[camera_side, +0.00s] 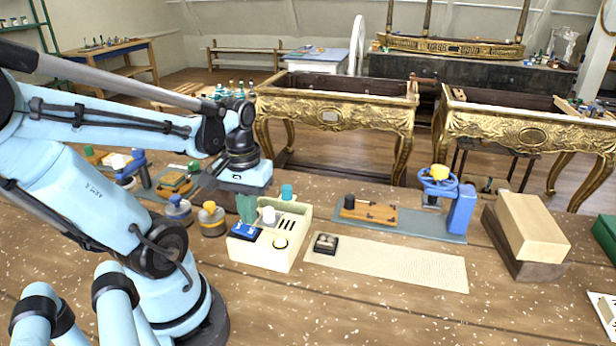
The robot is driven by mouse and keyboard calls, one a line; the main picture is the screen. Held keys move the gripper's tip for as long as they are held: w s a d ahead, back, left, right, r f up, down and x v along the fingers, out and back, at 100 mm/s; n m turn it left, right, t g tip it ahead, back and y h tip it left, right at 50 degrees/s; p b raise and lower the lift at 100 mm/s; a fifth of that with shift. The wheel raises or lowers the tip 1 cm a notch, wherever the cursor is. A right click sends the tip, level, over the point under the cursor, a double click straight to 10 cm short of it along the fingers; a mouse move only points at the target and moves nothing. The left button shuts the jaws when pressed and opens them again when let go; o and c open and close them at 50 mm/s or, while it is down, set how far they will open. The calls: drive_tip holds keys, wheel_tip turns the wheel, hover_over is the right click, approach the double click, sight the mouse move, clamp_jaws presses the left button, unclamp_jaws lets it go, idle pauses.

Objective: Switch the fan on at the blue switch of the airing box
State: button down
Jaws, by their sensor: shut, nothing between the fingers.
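The airing box (262,256) is a cream box on the wooden bench, left of the middle in the side view. Its blue switch (245,232), with small white marks, sits on the top at the left front corner. A white knob (268,215), dark vent slots (287,223) and a yellow round button (280,242) are also on its top. My gripper (247,220) points down with its green fingers shut and empty, at the rear edge of the blue switch. I cannot tell whether the fingertips touch it. The switch's far part is hidden by the fingers.
A teal-capped thing (286,192) stands behind the box. Yellow-topped (211,213) and blue-topped (177,206) jars stand to its left. A pale mat (400,264) with a small dark box (326,243) lies to its right. A blue press (460,212) and wooden blocks (532,228) stand further right.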

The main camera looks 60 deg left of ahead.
sight(251, 230)
wheel_tip(251, 230, up, 5)
drive_tip(key=shift+r, duration=0.1)
idle(0.6)
